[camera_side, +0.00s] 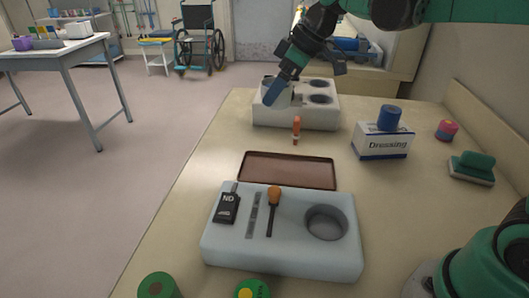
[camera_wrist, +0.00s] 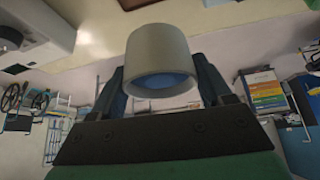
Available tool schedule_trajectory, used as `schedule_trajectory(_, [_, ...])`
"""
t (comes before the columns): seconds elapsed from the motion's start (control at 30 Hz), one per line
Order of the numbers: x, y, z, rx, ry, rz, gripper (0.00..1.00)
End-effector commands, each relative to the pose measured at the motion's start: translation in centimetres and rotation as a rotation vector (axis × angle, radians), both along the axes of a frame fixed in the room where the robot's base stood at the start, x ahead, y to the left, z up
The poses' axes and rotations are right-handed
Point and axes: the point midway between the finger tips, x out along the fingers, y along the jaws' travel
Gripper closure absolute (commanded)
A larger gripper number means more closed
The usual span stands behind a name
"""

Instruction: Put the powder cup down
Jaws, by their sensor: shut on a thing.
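The powder cup (camera_wrist: 158,52) is a pale grey cup, held between the two fingers of my gripper (camera_wrist: 160,88) in the wrist view. A blue surface shows inside its mouth. In the side view my gripper (camera_side: 284,92) is shut at the left end of a white block with round holes (camera_side: 300,118). The cup is mostly hidden there behind a blue finger. Whether the cup touches the block is unclear. The block also shows at the upper left of the wrist view (camera_wrist: 30,38).
An orange-topped peg (camera_side: 296,130) stands before the block. A brown tray (camera_side: 288,170) and a pale tool holder (camera_side: 225,250) with a round recess lie nearer. A dressing box (camera_side: 382,145) with a blue cylinder (camera_side: 389,117) on it stands right. The table's left edge is close.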

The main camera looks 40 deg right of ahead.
Motion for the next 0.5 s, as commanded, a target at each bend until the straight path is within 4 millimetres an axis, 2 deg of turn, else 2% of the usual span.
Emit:
schedule_trajectory(0.03, [0.1, 0.0, -1.3, 0.0, 0.0, -0.001, 0.79])
schedule_trajectory(0.3, [0.1, -0.1, -7.7, 0.0, 0.0, -0.002, 0.79])
schedule_trajectory(0.5, [0.1, -0.1, -11.8, 0.0, 0.0, -0.004, 0.79])
